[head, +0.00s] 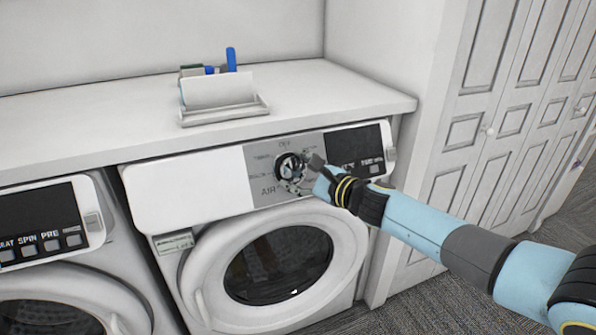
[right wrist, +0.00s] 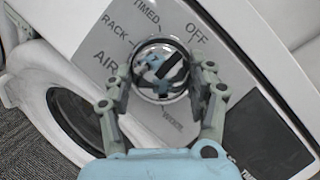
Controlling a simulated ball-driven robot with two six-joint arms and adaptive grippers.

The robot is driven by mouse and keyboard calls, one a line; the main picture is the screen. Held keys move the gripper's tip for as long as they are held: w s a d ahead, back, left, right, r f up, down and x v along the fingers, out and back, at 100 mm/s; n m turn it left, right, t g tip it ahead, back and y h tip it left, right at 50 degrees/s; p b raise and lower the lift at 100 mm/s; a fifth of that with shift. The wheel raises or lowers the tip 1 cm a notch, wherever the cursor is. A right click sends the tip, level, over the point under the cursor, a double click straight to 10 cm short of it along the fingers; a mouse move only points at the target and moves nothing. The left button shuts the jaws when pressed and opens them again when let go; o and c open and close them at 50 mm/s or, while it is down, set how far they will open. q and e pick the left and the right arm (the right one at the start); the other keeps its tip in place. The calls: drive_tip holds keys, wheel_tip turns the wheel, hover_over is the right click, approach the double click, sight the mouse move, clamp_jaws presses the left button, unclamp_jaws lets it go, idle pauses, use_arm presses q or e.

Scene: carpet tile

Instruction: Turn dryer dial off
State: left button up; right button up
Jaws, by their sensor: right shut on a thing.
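The dryer (head: 190,190) stands in the middle of the head view, with a grey dial panel on its front. Its round chrome dial (head: 288,165) has OFF printed above it and AIR at its lower left. In the right wrist view the dial (right wrist: 160,66) is shiny and reflective, with OFF, TIMED, RACK and AIR around it. I cannot tell where it points. My right gripper (head: 300,176) is at the dial, its fingers (right wrist: 158,82) on either side and shut on it. The fingers partly cover the dial in the head view. My left gripper is not in view.
A white countertop (head: 330,95) runs above the dryer and holds a white tray (head: 221,115) with small blue and green items. A second machine (head: 60,260) stands at the left. White panelled doors (head: 510,120) are at the right, above grey carpet (head: 450,305).

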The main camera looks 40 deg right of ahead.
drive_tip(key=o, duration=1.2)
drive_tip(key=shift+s, duration=0.15)
drive_tip(key=s+d+r, duration=0.1)
drive_tip(key=s, duration=0.6)
